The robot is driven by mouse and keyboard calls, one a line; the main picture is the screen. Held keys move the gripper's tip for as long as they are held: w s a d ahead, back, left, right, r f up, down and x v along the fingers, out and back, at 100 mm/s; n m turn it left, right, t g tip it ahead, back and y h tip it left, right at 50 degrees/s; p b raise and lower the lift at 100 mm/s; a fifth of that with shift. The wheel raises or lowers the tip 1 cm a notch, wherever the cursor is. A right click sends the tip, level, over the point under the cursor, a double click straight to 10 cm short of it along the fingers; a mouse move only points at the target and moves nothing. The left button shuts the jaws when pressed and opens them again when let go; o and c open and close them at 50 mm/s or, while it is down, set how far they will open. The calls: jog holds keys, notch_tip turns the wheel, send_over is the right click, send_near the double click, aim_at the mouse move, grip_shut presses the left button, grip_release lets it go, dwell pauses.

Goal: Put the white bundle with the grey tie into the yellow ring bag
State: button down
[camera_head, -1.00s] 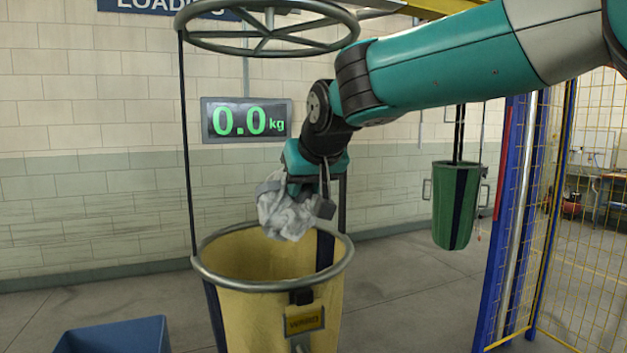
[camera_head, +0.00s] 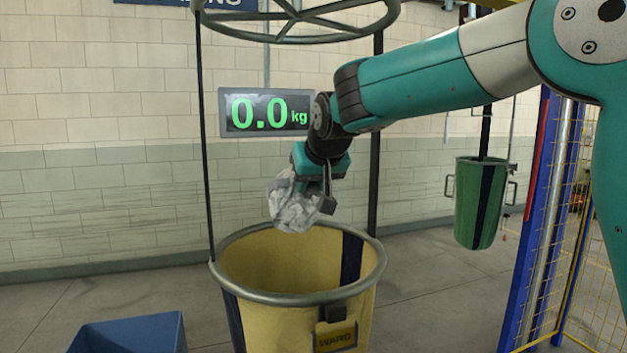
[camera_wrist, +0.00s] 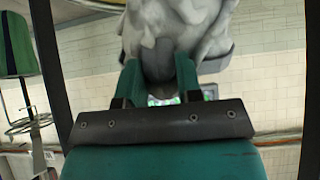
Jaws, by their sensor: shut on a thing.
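My gripper (camera_head: 318,196) is shut on the white bundle (camera_head: 291,208), a crumpled white and grey cloth lump. The bundle hangs above the mouth of the yellow ring bag (camera_head: 340,266), apart from its metal rim. In the wrist view the bundle (camera_wrist: 190,25) fills the top middle, between my fingers (camera_wrist: 158,85). A darker grey part shows between the fingertips; I cannot tell whether it is the tie. The yellow bag hangs open with a grey ring rim, dark blue straps and a yellow label; the part of its inside that shows is empty.
A spoked ring frame (camera_head: 300,27) hangs above the yellow bag, with dark straps (camera_head: 206,150) down to its rim. A scale display (camera_head: 264,112) on the wall reads 0.0 kg. A green bag (camera_head: 467,200) hangs at right. A blue bin (camera_head: 130,336) stands at lower left.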

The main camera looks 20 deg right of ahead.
jog(key=shift+w+d+r, duration=0.1)
jog(key=shift+w+d, duration=0.05)
jog(key=c, duration=0.7)
grip_release()
jog(key=b+v, duration=0.4)
jog(key=v, duration=1.3)
jog(key=s+a+f+n+g+b, duration=0.1)
jog(key=s+a+f+n+g, duration=0.15)
jog(key=f, duration=0.85)
jog(key=s+a+f+n+g+y, duration=0.1)
jog(key=s+f+g, duration=0.1)
jog(key=s+f, duration=0.5)
jog(key=s+a+f+n+g+y+b, duration=0.1)
jog(key=s+f+n+g, duration=0.1)
jog(key=s+f, duration=0.5)
jog(key=s+a+f+n+g+y+b, duration=0.1)
jog(key=s+a+f+g+y, duration=0.1)
jog(key=s+f, duration=0.5)
jog(key=shift+s+f+n+g, duration=0.25)
jog(key=shift+s+f, duration=0.15)
jog(key=shift+f, duration=0.05)
